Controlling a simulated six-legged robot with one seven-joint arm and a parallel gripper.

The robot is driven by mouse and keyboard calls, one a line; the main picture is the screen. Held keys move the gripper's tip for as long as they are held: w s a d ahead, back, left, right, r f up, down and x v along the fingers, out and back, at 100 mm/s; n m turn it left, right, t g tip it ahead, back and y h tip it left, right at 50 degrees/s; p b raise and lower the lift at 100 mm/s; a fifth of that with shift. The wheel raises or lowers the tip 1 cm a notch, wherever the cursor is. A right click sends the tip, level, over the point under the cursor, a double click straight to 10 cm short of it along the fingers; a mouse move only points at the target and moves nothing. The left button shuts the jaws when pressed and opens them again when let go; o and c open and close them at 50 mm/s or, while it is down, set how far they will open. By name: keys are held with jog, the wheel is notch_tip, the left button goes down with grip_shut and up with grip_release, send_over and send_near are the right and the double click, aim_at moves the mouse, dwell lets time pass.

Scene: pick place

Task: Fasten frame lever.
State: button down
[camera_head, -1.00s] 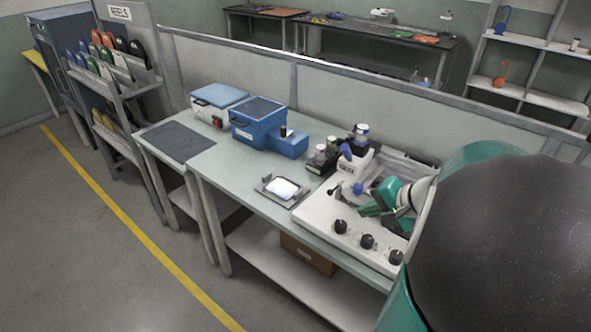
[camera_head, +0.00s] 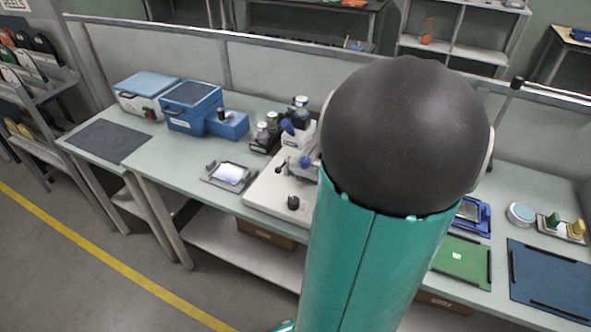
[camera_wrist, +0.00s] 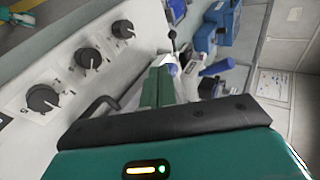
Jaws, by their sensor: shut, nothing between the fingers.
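A white machine (camera_head: 262,196) with black knobs and blue-handled parts stands on the bench; my arm covers its right side in the head view. A blue handle (camera_head: 288,127) stands up at its back. In the wrist view a blue handle (camera_wrist: 217,67) lies just right of my gripper (camera_wrist: 163,72), with a small gap in the picture. My gripper's green fingers are together and empty, above the machine. I cannot tell which handle is the frame lever or whether it is fastened. My gripper is hidden behind my arm in the head view.
Black knobs (camera_wrist: 88,53) line the machine's panel. A small tray with a white pad (camera_head: 229,174) lies left of the machine. Blue boxes (camera_head: 190,108) stand further left. A green mat (camera_head: 463,262) and blue mat (camera_head: 548,280) lie to the right.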

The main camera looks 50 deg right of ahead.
jog(key=x, duration=1)
jog(key=shift+w+f, duration=0.15)
jog(key=shift+w, duration=0.05)
jog(key=w, duration=0.2)
jog(key=shift+w+a+f, duration=0.15)
jog(key=shift+w, duration=0.7)
